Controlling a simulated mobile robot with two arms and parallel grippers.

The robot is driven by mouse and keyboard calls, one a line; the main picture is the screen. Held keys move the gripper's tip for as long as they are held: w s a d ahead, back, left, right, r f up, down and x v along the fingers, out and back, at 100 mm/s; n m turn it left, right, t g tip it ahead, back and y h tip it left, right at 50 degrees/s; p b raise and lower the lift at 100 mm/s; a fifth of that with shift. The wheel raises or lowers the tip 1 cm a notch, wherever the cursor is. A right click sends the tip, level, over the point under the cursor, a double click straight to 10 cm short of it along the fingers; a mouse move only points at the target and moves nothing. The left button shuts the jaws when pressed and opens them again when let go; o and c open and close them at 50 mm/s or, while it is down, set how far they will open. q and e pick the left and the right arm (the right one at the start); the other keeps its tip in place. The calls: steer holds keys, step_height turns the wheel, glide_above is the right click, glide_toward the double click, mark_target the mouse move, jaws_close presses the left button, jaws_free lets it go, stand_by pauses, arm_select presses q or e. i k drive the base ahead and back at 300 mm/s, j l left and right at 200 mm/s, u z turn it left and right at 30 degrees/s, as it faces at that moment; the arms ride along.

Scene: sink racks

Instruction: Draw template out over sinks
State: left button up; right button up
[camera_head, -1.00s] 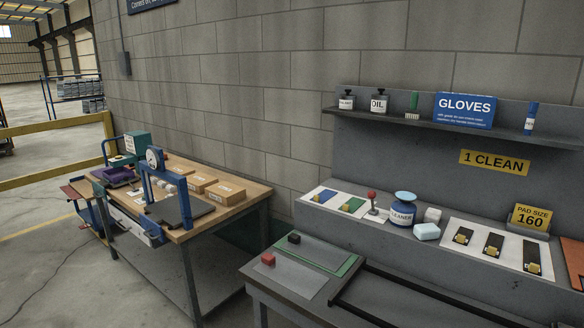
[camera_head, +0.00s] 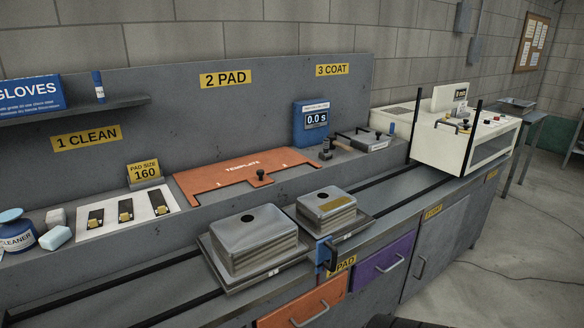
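The template (camera_head: 225,182) is a flat orange plate lettered "TEMPLATE". It lies on the grey ledge at the back, under the "2 PAD" sign, with a black knob (camera_head: 261,174) on its front tab. Two steel sinks stand bottom up in front of it: a larger left sink (camera_head: 252,252) and a smaller right sink (camera_head: 325,219). Each sits on a flat rack on the dark rails. The template is behind the sinks, not over them. Neither gripper can be made out; a dark shape at the bottom edge is too cut off to identify.
A blue block with a black handle (camera_head: 332,255) stands at the front between the sinks. A blue timer (camera_head: 311,123) reads 0.0 s. A white machine (camera_head: 465,140) spans the rails at right. A white mat (camera_head: 105,222) with pads lies left of the template.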

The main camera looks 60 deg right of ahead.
mark_target(254, 169)
steer(key=z, duration=1.65)
